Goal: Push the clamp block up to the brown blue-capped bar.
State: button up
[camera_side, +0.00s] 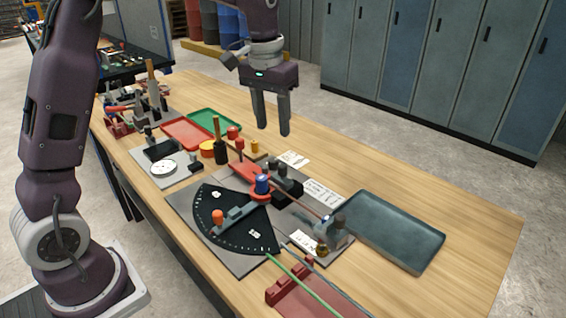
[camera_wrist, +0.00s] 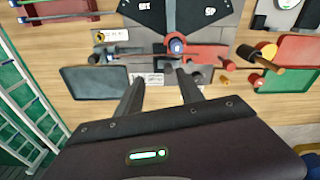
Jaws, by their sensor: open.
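My gripper (camera_side: 271,131) is open and empty, fingers pointing down, in the air above and behind the bending station; its fingers also show in the wrist view (camera_wrist: 161,90). A dark block (camera_side: 288,188), probably the clamp block, sits on the grey plate behind a blue-topped post (camera_side: 262,184). A thin brown bar (camera_side: 304,204) runs from near this post toward a grey block (camera_side: 338,232) at the right; it also shows in the wrist view (camera_wrist: 138,48). I cannot clearly tell which blue part is the bar's cap. The fingers touch nothing.
A black fan-shaped plate (camera_side: 238,238) with an orange-knobbed lever (camera_side: 218,216) lies in front. A red lever (camera_side: 243,171) extends from the post. An empty dark tray (camera_side: 395,232) stands right. Red (camera_side: 187,133) and green (camera_side: 214,122) trays, a wooden-handled tool (camera_side: 220,145) and other tools stand left.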

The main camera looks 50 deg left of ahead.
jog(key=g, duration=0.1)
send_over(283, 165)
jog(key=shift+n, duration=0.3)
notch_tip(283, 165, down, 8)
jog(key=shift+r, duration=0.1)
notch_tip(283, 165, down, 7)
grip_shut()
dwell(0.7)
